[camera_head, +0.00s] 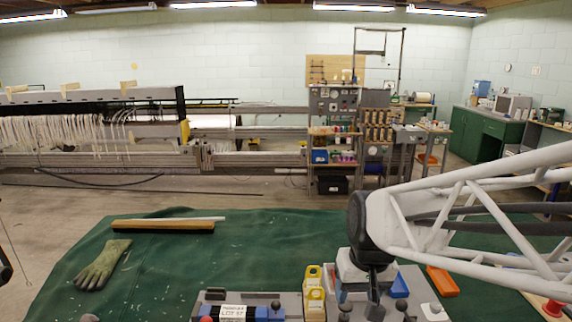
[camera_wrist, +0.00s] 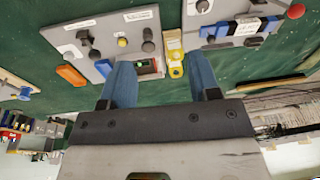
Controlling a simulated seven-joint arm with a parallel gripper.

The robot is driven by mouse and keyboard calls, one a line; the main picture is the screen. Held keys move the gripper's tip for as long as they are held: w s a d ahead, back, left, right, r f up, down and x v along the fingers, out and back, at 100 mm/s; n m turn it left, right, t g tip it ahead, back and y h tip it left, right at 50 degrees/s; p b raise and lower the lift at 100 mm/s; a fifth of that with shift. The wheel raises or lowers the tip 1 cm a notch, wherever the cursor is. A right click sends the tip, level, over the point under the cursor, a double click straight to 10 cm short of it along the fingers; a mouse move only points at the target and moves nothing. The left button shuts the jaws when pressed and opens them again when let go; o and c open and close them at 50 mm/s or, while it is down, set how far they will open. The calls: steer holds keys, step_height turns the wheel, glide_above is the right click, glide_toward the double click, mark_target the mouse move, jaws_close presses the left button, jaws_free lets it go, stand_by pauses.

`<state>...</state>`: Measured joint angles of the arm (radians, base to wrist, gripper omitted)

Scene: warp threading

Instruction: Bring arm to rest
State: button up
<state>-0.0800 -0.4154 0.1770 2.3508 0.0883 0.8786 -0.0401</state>
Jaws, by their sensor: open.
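My gripper (camera_wrist: 160,62) shows in the wrist view as two blue fingers spread apart with nothing between their tips. In the head view my gripper is mostly hidden below the dark wrist joint, over the front of the green-covered table (camera_head: 250,255). My white lattice arm reaches in from the right edge. In the wrist view a grey plate (camera_wrist: 110,42) with black knobs and a yellow knob lies beyond the fingers. A small dark box with a green spot (camera_wrist: 145,68) shows between the fingers. I cannot tell how high the fingers are above it.
A yellow clamp-like piece (camera_head: 314,293) stands beside the left fixture (camera_head: 240,299). An orange block (camera_head: 442,281) lies to the right. A green glove (camera_head: 102,264) and a wooden bar (camera_head: 163,226) lie at left. The table's middle is clear. A loom (camera_head: 95,118) stands behind.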

steer(key=s+d+r+m+h, duration=0.1)
steer(key=s+d, duration=0.4)
steer(key=s, duration=0.7)
steer(key=shift+r+t, duration=0.4)
steer(key=shift+r, duration=0.1)
stand_by(2.3)
